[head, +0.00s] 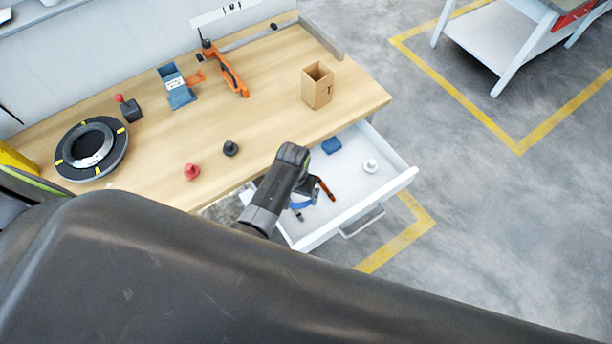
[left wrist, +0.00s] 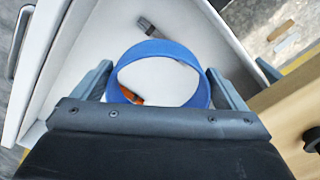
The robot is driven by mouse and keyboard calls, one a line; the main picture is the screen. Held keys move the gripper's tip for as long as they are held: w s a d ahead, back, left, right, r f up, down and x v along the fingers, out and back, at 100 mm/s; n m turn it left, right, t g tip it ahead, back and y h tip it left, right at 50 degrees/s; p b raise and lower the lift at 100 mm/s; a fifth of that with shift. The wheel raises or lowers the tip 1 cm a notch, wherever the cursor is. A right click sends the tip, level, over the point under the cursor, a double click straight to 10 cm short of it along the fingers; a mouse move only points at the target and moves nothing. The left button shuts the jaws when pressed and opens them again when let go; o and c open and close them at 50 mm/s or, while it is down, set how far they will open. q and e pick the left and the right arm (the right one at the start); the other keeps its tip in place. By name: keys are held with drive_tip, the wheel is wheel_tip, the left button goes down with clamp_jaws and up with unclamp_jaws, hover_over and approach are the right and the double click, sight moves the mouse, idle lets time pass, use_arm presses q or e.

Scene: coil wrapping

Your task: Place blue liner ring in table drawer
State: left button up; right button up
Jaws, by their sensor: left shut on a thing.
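The blue liner ring (left wrist: 160,49) is between the two fingers of my left gripper (left wrist: 158,82) in the left wrist view. My left gripper (head: 304,192) is shut on it, over the open white table drawer (head: 352,196). In the head view only a small part of the ring (head: 301,205) shows below the gripper; my wrist hides the rest. Through the ring, the wrist view shows the white drawer floor and part of an orange tool (left wrist: 131,95). I cannot tell how high the ring is above the floor. My right gripper is not in view.
The drawer also holds a blue block (head: 332,146), a white knob-like piece (head: 370,166) and a red-brown tool (head: 326,189). A grey-tipped tool (left wrist: 149,27) lies beyond the ring. The wooden tabletop (head: 270,90) borders the drawer and holds a cardboard box (head: 317,86) and a black coil (head: 68,166).

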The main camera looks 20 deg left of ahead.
use_arm(q)
drive_tip(key=w+f, duration=0.1)
drive_tip(key=w, duration=0.1)
drive_tip(key=w+f+b, duration=0.1)
drive_tip(key=w, duration=0.1)
drive_tip(key=shift+f, duration=0.1)
drive_tip(key=shift+w+d+f+b, duration=0.1)
drive_tip(key=shift+w+f+b, duration=0.1)
drive_tip(key=shift+b, duration=0.4)
drive_tip(key=shift+w+b, duration=0.25)
drive_tip(key=shift+b, duration=0.05)
drive_tip(key=w+f+b, duration=0.2)
drive_tip(key=b, duration=0.2)
drive_tip(key=shift+w, duration=0.15)
drive_tip(key=shift+w+f+b, duration=0.2)
drive_tip(key=shift+b, duration=0.2)
drive_tip(key=shift+w, duration=0.1)
drive_tip(key=shift+r, duration=0.15)
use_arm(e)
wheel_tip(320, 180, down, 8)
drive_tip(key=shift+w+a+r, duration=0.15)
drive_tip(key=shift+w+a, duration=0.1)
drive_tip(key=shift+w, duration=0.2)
